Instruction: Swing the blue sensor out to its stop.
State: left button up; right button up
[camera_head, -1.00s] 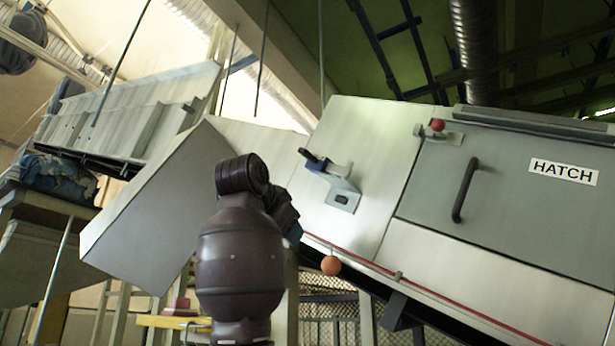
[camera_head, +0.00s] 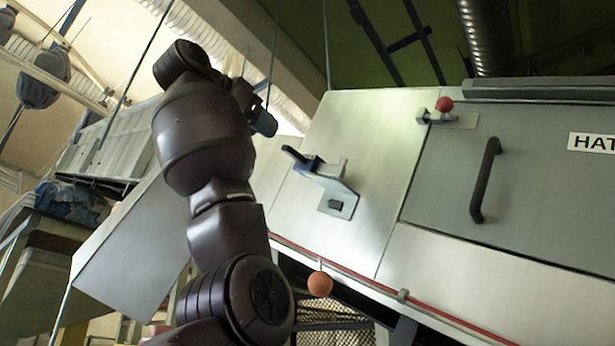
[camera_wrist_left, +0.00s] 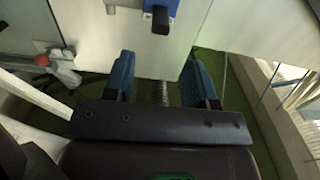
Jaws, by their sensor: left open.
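The blue sensor (camera_head: 306,161) is a small dark blue piece with a black end, on a metal bracket (camera_head: 338,200) fixed to the pale panel. In the left wrist view the sensor (camera_wrist_left: 161,7) shows at the top edge, partly cut off, with its black end towards me. My left gripper (camera_head: 264,117) is up and left of the sensor in the head view, mostly hidden behind my own arm. In the left wrist view my left gripper (camera_wrist_left: 161,80) is open, its two blue fingers apart and nothing between them. The sensor lies beyond the fingertips, apart from them. My right gripper is not in view.
Right of the sensor are a red knob (camera_head: 444,104) on a latch and a hatch door with a dark handle (camera_head: 485,180). An orange ball (camera_head: 320,284) hangs at a red cord (camera_head: 370,287) along the panel's lower edge. The space before the panel is clear.

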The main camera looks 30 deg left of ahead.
aim_at(285, 146)
pick_arm(q)
jog(key=shift+w+d+r+p, duration=0.15)
jog(key=shift+w+p, duration=0.2)
jog(key=shift+w, duration=0.65)
jog(key=w, duration=0.2)
jog(key=w+p, duration=0.1)
jog(key=w, duration=0.2)
jog(key=w+p, duration=0.1)
jog(key=w, duration=0.1)
jog(key=shift+w+d, duration=0.25)
jog(key=shift+w, duration=0.6)
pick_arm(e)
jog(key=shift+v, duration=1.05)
pick_arm(q)
jog(key=shift+c, duration=0.5)
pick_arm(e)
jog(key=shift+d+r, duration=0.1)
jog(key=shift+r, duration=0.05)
pick_arm(q)
grip_shut()
